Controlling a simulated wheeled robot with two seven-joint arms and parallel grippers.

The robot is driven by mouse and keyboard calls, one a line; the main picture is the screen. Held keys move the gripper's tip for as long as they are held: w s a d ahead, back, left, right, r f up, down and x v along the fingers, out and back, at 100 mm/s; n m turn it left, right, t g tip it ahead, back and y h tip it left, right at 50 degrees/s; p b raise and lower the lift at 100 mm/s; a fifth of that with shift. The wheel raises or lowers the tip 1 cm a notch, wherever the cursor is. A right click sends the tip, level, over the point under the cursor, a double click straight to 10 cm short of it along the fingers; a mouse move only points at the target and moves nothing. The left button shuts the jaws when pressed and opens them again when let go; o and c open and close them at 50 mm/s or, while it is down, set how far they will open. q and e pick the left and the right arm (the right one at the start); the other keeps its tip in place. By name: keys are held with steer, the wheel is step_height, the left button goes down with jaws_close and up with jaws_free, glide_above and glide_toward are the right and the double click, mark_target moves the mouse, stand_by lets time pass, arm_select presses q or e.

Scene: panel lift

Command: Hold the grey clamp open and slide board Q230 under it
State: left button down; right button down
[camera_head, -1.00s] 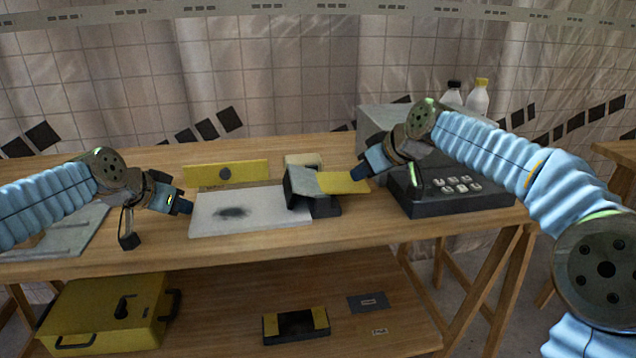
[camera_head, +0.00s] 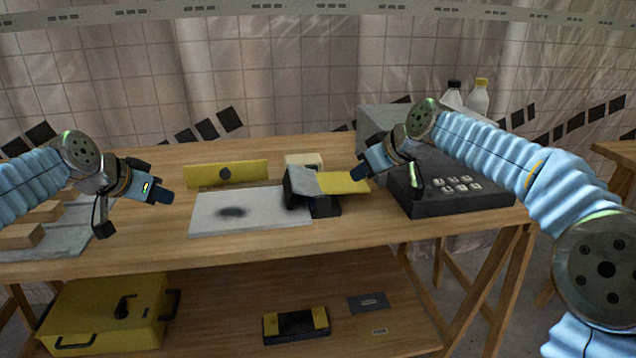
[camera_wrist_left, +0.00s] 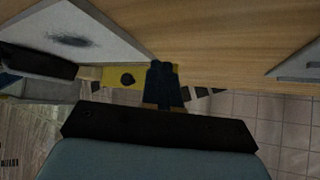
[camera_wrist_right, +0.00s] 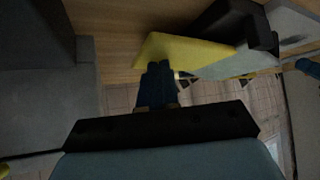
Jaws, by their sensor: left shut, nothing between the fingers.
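The grey clamp (camera_head: 301,182) stands mid-table on a dark base, with a yellow flap (camera_head: 342,183) reaching out to its right. A pale flat panel (camera_head: 270,200) with a dark smudge lies left of the clamp; no Q230 marking is readable. The panel also shows in the left wrist view (camera_wrist_left: 100,28). My left gripper (camera_head: 166,197) is shut and empty, left of the panel and apart from it. My right gripper (camera_head: 359,174) looks shut, its tips at the flap's outer end. In the right wrist view the tips overlap the flap (camera_wrist_right: 190,52); contact is unclear.
A yellow upright plate (camera_head: 240,174) with a dark knob stands behind the panel. A dark box with pale buttons (camera_head: 455,196) stands right of the clamp. Wooden blocks (camera_head: 24,236) lie on a grey tray (camera_head: 65,245) at the left. A yellow case (camera_head: 100,315) is below.

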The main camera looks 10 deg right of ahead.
steer(key=shift+f, duration=0.15)
arm_select(q)
step_height(320, 180, up, 5)
steer(key=shift+r, duration=0.1)
stand_by(0.3)
arm_select(e)
step_height(320, 180, up, 9)
stand_by(1.1)
